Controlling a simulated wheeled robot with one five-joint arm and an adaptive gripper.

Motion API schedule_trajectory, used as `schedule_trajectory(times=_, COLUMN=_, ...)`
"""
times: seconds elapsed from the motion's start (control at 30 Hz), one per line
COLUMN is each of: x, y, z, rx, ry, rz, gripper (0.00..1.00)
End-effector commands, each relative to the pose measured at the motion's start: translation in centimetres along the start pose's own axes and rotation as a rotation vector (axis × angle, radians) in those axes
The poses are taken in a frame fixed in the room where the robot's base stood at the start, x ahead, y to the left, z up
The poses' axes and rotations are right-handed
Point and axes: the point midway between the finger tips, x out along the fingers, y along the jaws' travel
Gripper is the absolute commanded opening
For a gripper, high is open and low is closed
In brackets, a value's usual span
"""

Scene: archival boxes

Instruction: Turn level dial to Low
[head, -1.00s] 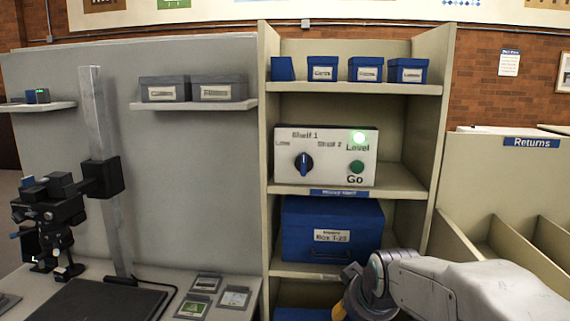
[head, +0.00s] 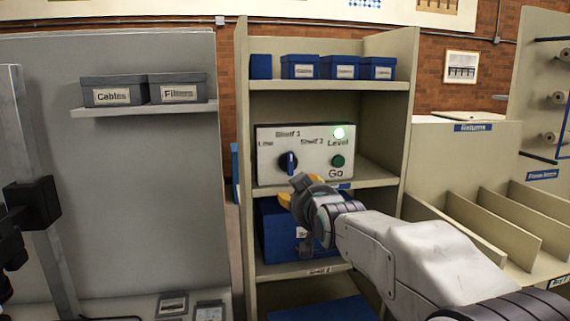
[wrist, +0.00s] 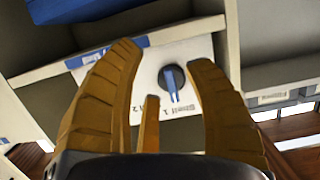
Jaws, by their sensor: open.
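The level dial (head: 289,162) is a dark round knob with a blue pointer bar on a white control panel (head: 314,172). In the head view its bar stands near upright, toward the "Shelf 1" label; a "Low" label sits at upper left and "Shelf 2" at upper right. The dial also shows in the wrist view (wrist: 172,82), upside down, between my fingers and beyond them. My gripper (head: 292,190) is open and empty, just below the dial in the head view. Its yellow-padded fingers spread in the wrist view (wrist: 165,58). No contact with the dial shows.
Blue boxes (head: 341,67) stand on the shelf above. A larger blue box (head: 275,235) sits below, partly behind my gripper. Shelf side walls flank the panel.

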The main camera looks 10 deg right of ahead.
Motion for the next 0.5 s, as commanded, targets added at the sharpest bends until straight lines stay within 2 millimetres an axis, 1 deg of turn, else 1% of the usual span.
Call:
schedule_trajectory(times=0.03, x=0.0, y=0.0, z=-0.8, rx=0.0, ry=0.03, rz=0.0, gripper=0.48)
schedule_trajectory(times=0.2, x=-0.1, y=0.0, z=-2.7, rx=0.001, ry=0.111, rz=0.0, gripper=0.48)
schedule_trajectory(times=0.4, x=-0.4, y=0.0, z=-4.4, rx=0.002, ry=0.185, rz=-0.001, gripper=0.48)
schedule_trajectory(times=0.5, x=-0.2, y=0.0, z=-5.0, rx=0.003, ry=0.207, rz=-0.001, gripper=0.48)
